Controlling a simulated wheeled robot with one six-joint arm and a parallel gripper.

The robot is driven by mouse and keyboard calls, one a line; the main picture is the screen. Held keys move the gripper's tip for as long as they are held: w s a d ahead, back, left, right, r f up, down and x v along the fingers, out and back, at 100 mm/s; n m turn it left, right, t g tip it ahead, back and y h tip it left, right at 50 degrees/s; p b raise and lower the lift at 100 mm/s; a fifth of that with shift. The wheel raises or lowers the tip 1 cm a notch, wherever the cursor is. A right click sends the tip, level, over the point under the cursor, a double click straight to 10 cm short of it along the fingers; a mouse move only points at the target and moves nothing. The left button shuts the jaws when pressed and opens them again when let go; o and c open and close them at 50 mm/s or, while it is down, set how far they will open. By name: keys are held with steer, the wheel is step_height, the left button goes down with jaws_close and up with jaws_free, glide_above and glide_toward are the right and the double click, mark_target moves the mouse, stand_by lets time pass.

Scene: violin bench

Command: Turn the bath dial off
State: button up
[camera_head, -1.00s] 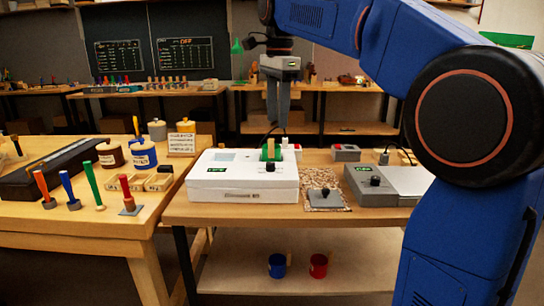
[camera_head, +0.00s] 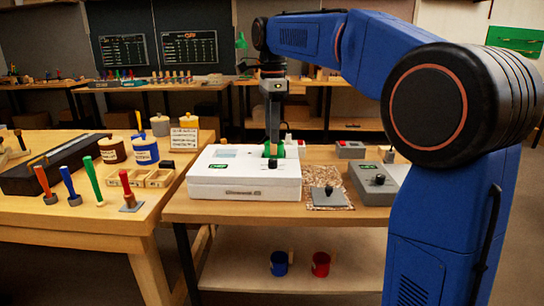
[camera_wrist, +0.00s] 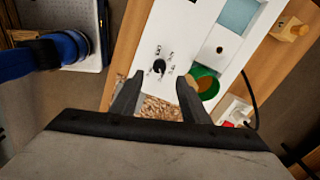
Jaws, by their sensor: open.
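The white bath box (camera_head: 240,189) stands on the bench in the head view, with a small green display on its front. Its black dial (camera_wrist: 159,66) sits on the white panel among small markings in the wrist view; in the head view the dial (camera_head: 272,163) shows just below my gripper. My gripper (camera_wrist: 160,80) is open and empty, its fingertips on either side of the dial's line of sight. It also shows in the head view (camera_head: 273,139), pointing down above the box. I cannot tell the height gap or the dial's exact setting.
A green pot (camera_wrist: 205,84) sits close to the right finger. In the head view, a grey box (camera_head: 378,192) with its own black knob stands to the right, beyond a speckled mat (camera_head: 318,175). Handled tools and jars stand on the left table (camera_head: 110,222).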

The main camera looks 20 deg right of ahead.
mark_target(272, 160)
step_height(272, 160, down, 8)
steer(key=shift+f, duration=0.2)
stand_by(0.3)
jaws_close()
